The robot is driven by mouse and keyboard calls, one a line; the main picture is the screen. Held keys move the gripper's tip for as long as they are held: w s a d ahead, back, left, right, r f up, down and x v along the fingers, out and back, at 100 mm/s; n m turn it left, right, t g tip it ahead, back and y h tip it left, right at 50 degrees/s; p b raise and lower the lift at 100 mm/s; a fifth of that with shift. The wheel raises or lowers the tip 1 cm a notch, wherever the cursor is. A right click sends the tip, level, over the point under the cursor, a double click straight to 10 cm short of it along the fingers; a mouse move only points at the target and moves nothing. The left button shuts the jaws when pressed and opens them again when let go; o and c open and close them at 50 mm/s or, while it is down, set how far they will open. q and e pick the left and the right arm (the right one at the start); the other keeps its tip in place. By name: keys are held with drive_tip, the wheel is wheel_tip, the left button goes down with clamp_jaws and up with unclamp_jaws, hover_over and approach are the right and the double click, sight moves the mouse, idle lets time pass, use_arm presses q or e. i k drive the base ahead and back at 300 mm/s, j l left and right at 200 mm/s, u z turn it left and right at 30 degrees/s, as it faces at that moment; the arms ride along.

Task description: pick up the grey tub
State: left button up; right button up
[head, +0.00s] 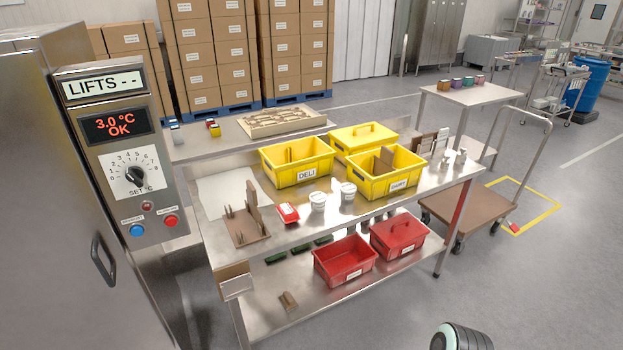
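Two small pale tubs stand upright on the steel table, in front of the yellow crates. One tub (317,202) is just right of a red packet, and the other tub (348,192) is a little further right. Both look whitish-grey with pale labels, and I cannot tell which one is the grey tub. Neither of my grippers is in view. A rounded dark and white part at the bottom right edge looks like part of my own arm.
The steel table (308,234) also holds a yellow DELI crate (280,178), a yellow DAIRY crate (366,189), a red packet (288,213) and a brown rack (246,236). Red crates (345,264) sit on its lower shelf. A steel cabinet (60,200) stands close on the left.

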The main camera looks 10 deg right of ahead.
sight(348, 189)
drive_tip(key=i+l+u, duration=0.45)
drive_tip(key=l, duration=0.15)
drive_tip(key=i+l+u, duration=0.2)
drive_tip(key=l, duration=0.15)
drive_tip(key=l+u, duration=0.25)
drive_tip(key=l, duration=0.3)
drive_tip(key=l+u, duration=0.2)
drive_tip(key=l, duration=0.3)
drive_tip(key=k+l+u, duration=0.1)
drive_tip(key=l+u, duration=0.15)
drive_tip(key=l, duration=0.3)
drive_tip(key=k+l+u, duration=0.2)
drive_tip(key=l, duration=0.3)
drive_tip(key=i, duration=0.1)
